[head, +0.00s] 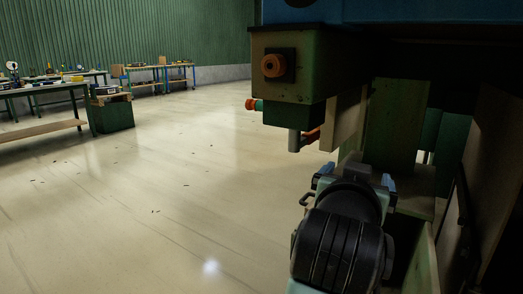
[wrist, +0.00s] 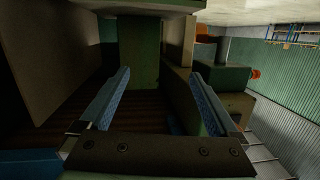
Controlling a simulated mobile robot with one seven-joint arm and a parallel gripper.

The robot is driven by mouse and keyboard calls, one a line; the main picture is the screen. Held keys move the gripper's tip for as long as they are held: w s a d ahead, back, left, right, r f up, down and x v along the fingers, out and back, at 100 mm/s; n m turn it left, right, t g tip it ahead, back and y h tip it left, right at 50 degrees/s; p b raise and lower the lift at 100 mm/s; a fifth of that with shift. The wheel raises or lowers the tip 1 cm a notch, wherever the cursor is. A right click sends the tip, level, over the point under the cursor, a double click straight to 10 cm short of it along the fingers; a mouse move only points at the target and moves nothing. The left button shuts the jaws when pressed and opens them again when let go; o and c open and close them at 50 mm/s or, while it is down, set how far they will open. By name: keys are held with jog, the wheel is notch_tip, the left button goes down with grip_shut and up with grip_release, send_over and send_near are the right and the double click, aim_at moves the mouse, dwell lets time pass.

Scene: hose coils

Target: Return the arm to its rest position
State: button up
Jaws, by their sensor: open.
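My arm reaches forward from the bottom right of the head view, its dark rounded wrist seen from behind. My gripper (head: 353,176) is at its far end, low in front of a green machine or cabinet (head: 398,130); the tips are partly hidden by the wrist. In the wrist view my gripper (wrist: 160,78) shows two blue-lined fingers spread wide apart, with nothing held between them. A green upright (wrist: 139,60) and brown panels lie beyond the fingers. I cannot tell whether the fingers touch anything.
A green box with an orange knob (head: 273,66) hangs above and left of my gripper. A dark panel (head: 495,170) stands close on the right. The pale floor (head: 170,190) to the left is open. Workbenches (head: 45,92) stand far left.

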jog(key=s+a+r+n+t+y+p, duration=0.2)
jog(key=s+a+r+t, duration=0.3)
jog(key=r, duration=0.4)
jog(key=s+a+r+n+t+y+p, duration=0.25)
jog(key=s+a+r, duration=0.35)
jog(key=r, duration=0.4)
jog(key=s+a+r+n+t+y+p, duration=0.1)
jog(key=s+a+r+t+y+p, duration=0.1)
jog(key=s+a+r+t, duration=0.45)
notch_tip(320, 180, up, 37)
jog(key=d+g+p, duration=0.1)
jog(key=d+p, duration=0.1)
jog(key=p, duration=3.2)
jog(key=shift+s+d+p, duration=0.25)
jog(key=shift+s+p, duration=0.05)
jog(key=shift+p, duration=0.1)
